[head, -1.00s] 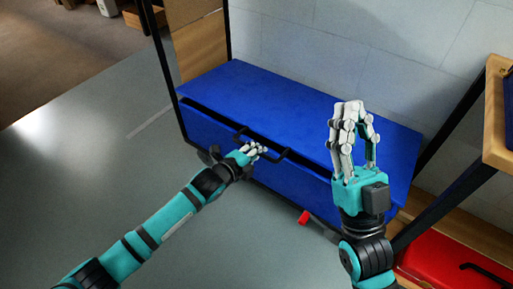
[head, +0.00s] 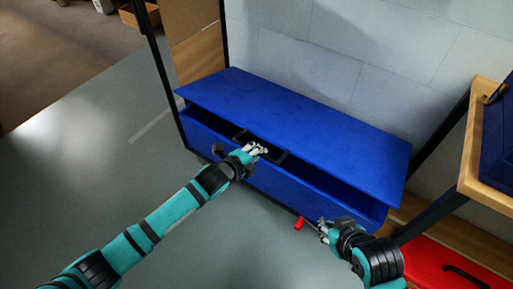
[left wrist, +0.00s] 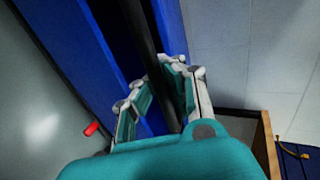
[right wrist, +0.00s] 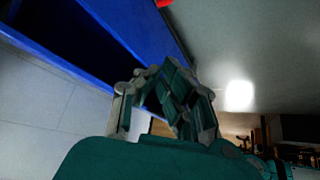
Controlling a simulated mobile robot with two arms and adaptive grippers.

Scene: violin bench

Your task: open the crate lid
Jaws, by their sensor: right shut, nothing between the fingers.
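The long blue crate (head: 260,178) stands against the wall. Its blue lid (head: 300,115) is slightly raised, with a dark gap along the front that widens to the right. My left gripper (head: 260,148) is at the black lid handle (head: 283,157). In the left wrist view the handle (left wrist: 143,40) runs between the fingers (left wrist: 158,82), which look closed around it. My right gripper (head: 323,228) is shut and empty, low by the crate's front right corner. In the right wrist view its fingertips (right wrist: 160,70) are together near the blue edge, and contact is unclear.
A small red object (head: 299,223) is at the crate's lower front. A red case (head: 455,268) lies at the lower right. A wooden shelf (head: 485,165) on dark posts stands right of the crate. The grey floor (head: 120,170) at the left is clear.

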